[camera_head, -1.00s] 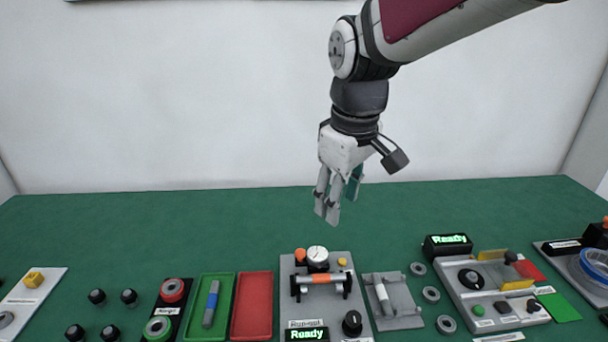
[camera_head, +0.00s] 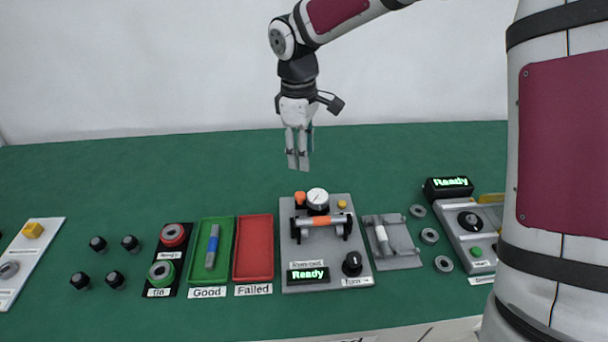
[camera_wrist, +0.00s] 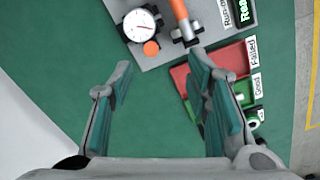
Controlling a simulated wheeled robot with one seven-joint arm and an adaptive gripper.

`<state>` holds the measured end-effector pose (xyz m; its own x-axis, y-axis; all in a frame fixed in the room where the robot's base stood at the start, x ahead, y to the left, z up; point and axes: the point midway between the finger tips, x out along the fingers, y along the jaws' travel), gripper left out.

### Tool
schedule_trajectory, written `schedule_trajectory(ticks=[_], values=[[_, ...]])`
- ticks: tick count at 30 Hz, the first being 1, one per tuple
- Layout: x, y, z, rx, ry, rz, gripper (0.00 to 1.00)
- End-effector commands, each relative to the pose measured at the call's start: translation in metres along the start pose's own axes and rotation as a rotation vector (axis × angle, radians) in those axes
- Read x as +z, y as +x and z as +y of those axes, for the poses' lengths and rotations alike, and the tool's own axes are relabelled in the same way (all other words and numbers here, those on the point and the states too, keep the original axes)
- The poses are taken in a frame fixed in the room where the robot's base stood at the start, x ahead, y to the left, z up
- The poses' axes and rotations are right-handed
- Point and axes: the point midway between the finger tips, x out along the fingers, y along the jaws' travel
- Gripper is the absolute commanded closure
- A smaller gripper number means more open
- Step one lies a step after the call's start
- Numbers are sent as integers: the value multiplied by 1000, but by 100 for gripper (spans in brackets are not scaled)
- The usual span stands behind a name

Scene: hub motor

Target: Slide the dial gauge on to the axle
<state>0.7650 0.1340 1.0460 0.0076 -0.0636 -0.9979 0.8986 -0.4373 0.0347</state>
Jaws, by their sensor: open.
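The dial gauge (camera_head: 317,197), with a round white face and an orange knob beside it, stands on the grey run-out station (camera_head: 340,272) in the head view. In front of it an axle (camera_head: 318,221) with an orange middle rests across two dark supports. My gripper (camera_head: 299,168) hangs above the mat behind the station, pointing down, open and empty. In the wrist view the dial gauge (camera_wrist: 140,25) and the axle (camera_wrist: 182,17) lie at the top, beyond the spread fingers (camera_wrist: 160,85). Whether the gauge touches the axle I cannot tell.
A green Good tray (camera_head: 225,250) with a blue-banded axle and an empty red Failed tray (camera_head: 254,250) are left of the station. A grey holder (camera_head: 400,255) and several rings (camera_head: 429,236) are on the right. The mat behind is clear.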

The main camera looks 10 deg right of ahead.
Motion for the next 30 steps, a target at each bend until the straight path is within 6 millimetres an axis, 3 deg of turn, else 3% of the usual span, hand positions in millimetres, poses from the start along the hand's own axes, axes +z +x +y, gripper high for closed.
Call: schedule_trajectory(ticks=[5,14,30], values=[[-21,14,11,-30,-53,43,56],[-27,35,12,-37,-66,54,56],[-32,133,8,-36,-66,55,56]])
